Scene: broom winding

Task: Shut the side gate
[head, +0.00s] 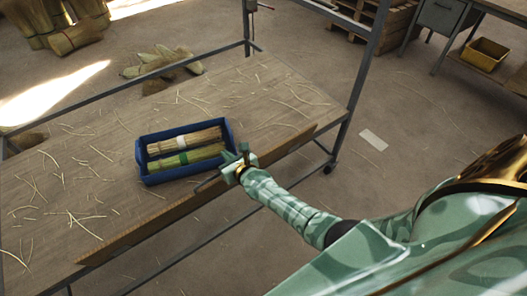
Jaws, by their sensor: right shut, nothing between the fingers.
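A wooden cart or bench (110,175) with a grey metal frame stands in the middle and left of the head view. A long wooden board (150,226), which looks like the side gate, runs along its near edge. I cannot tell whether this board stands up or hangs down. My right gripper (238,155) is shut and empty above the near edge, close to the right end of a blue tray. It hides part of the board's edge behind it. A thin dark piece (207,181) shows just left of the gripper. My left gripper is out of view.
The blue tray (160,179) on the bench holds two bundles of bristles. Loose straws lie scattered over the bench top. Metal posts (362,80) rise at the bench's far and right corners. A desk with a yellow bin (485,54) stands at the far right; the floor between is mostly clear.

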